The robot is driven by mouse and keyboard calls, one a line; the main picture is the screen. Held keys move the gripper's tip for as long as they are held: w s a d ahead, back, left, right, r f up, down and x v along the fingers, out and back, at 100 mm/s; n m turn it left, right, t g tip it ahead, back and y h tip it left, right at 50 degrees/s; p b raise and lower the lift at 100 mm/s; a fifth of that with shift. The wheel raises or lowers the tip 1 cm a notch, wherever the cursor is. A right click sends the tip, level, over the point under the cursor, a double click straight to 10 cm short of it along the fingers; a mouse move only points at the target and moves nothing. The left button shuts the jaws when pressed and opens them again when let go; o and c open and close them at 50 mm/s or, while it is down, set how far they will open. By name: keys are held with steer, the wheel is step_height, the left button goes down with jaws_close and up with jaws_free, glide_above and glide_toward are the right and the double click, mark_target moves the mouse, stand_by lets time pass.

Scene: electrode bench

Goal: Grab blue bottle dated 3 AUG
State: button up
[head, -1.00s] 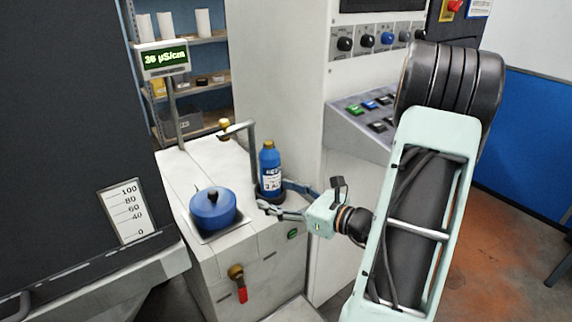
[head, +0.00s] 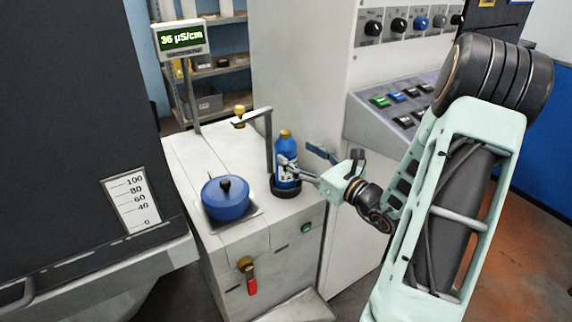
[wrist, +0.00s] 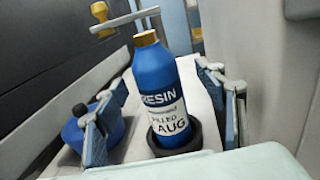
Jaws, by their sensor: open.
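The blue bottle (head: 286,172) with a gold cap stands upright in a black ring holder (head: 285,188) on the white bench. In the wrist view, the blue bottle (wrist: 158,90) shows a white label reading "RESIN", "FILLED" and "AUG"; I cannot read the day clearly. My gripper (head: 305,168) is at the bottle's right side in the head view, with a finger overlapping the label. In the wrist view, my gripper (wrist: 165,112) is open, its fingers apart on either side of the bottle. I cannot tell whether either finger touches it.
A blue lidded pot (head: 226,198) stands left of the bottle. A tall control cabinet (head: 300,85) borders the bench behind and right. A red-handled valve (head: 250,280) juts from the bench front.

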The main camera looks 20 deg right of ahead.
steer(key=x, duration=0.4)
steer(key=shift+s+a+f, duration=0.15)
steer(key=shift+a+f, duration=0.15)
steer(key=shift+w+a, duration=0.1)
steer(key=shift+w, duration=0.25)
steer(key=shift+r, duration=0.1)
jaws_close()
